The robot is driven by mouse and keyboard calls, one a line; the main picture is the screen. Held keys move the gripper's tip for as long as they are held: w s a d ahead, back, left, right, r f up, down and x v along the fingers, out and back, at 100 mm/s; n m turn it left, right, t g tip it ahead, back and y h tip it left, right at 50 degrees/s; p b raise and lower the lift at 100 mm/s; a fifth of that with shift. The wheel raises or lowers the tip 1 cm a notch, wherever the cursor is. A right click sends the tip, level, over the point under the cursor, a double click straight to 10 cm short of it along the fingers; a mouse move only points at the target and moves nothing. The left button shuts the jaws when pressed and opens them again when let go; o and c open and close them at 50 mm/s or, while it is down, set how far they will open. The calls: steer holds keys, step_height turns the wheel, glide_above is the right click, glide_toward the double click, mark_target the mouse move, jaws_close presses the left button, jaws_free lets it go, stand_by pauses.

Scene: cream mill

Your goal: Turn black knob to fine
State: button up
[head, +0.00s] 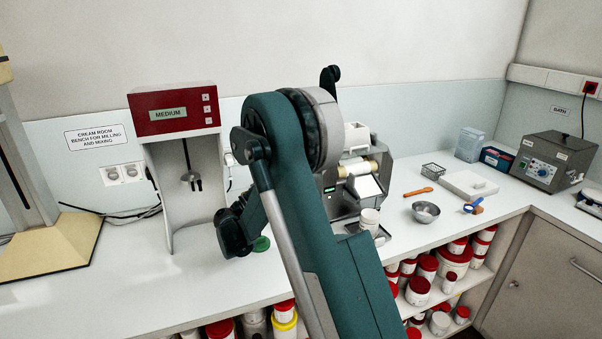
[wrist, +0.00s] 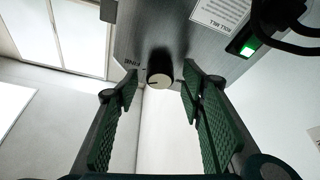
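The black knob (wrist: 159,73) shows in the wrist view on the grey face of the mill (wrist: 185,35). It has a pale round end with a short dark mark toward its left side. The word FINE (wrist: 133,63), upside down, is printed just left of it. My gripper (wrist: 161,80) is open, one green ribbed finger on each side of the knob, with gaps showing between fingers and knob. I cannot tell how far the tips reach past it.
In the head view, a red-topped mixer reading MEDIUM (head: 172,108) stands left of my arm. A metal bowl (head: 426,212) and a white tub (head: 369,220) sit near the mill.

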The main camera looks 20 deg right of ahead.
steer(key=w+v, duration=0.1)
steer(key=v, duration=0.6)
steer(key=shift+s+a, duration=0.15)
steer(key=shift+s, duration=0.35)
steer(key=shift+f, duration=0.1)
